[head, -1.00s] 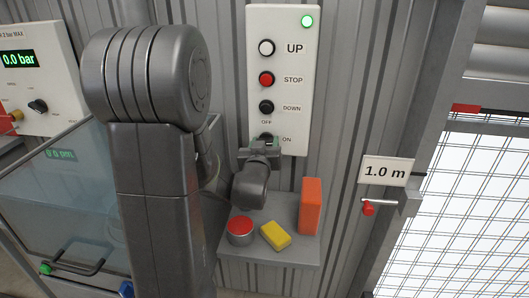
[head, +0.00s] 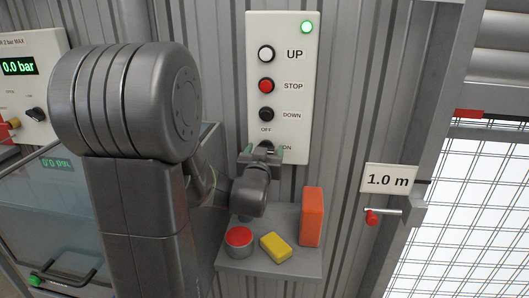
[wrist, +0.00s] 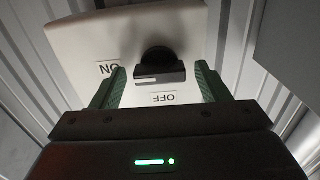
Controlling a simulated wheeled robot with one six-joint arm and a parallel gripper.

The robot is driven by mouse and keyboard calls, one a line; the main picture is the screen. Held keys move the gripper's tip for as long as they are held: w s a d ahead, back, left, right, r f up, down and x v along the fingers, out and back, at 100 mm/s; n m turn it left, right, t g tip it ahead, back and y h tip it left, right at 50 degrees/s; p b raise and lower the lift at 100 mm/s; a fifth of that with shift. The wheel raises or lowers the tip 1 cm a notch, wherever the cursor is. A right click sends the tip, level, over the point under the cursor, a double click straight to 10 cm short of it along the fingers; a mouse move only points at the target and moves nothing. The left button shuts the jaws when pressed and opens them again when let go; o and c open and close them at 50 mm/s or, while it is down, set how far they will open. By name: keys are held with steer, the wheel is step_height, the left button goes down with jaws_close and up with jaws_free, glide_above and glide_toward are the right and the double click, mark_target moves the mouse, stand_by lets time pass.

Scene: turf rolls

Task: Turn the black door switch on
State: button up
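The black door switch (wrist: 160,66) is a knob with a bar handle and a white line, low on the white panel (head: 280,50). In the wrist view its OFF label is on the near side and its ON label to the left, both upside down. My gripper (wrist: 158,88) is open, its green fingertips on either side of the knob with a gap on both sides. In the head view my gripper (head: 263,152) is at the panel's lower edge, hiding most of the switch.
The panel has UP, STOP and DOWN buttons above the switch and a lit green lamp (head: 307,27). Below is a shelf (head: 290,262) with a red-topped tin (head: 239,243), a yellow block (head: 276,247) and an orange block (head: 312,217). A mesh door (head: 465,200) is at right.

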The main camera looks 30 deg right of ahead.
steer(key=b+v, duration=0.1)
steer(key=v, duration=1.2)
steer(key=shift+s+a+b, duration=0.25)
steer(key=shift+s+b, duration=0.05)
steer(key=shift+b, duration=0.05)
steer(key=shift+w+d, duration=0.1)
steer(key=p+x, duration=0.1)
steer(key=x, duration=1.2)
steer(key=shift+w+d+p, duration=0.2)
steer(key=shift+p, duration=0.15)
steer(key=b+v, duration=0.2)
steer(key=v, duration=1.1)
steer(key=w+d+n+p, duration=0.3)
steer(key=w+d+p, duration=0.5)
steer(key=w+p, duration=0.1)
steer(key=shift+w+r, duration=0.15)
steer(key=shift+w, duration=0.4)
